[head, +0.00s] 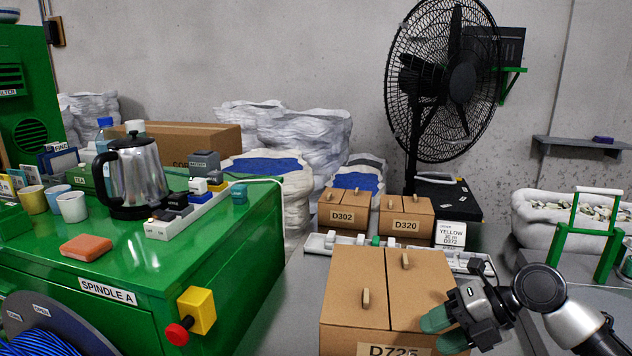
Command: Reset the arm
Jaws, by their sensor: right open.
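My right arm (575,322) comes in from the lower right. My right gripper (440,330) has green fingertips set apart, with nothing seen between them. It is in front of or over the right side of the large brown box marked D725 or similar (345,318); I cannot tell whether it touches the box. My left arm and left gripper are not in view. A spool of blue cable (35,343) is cut off at the lower left corner.
A green cabinet (232,262) at left bears a kettle (140,175), cups, a power strip and an orange block (86,247). Smaller boxes D302 (342,215) and D320 (405,225) stand behind the large box. A black fan (445,80) and a green frame (585,235) stand farther back.

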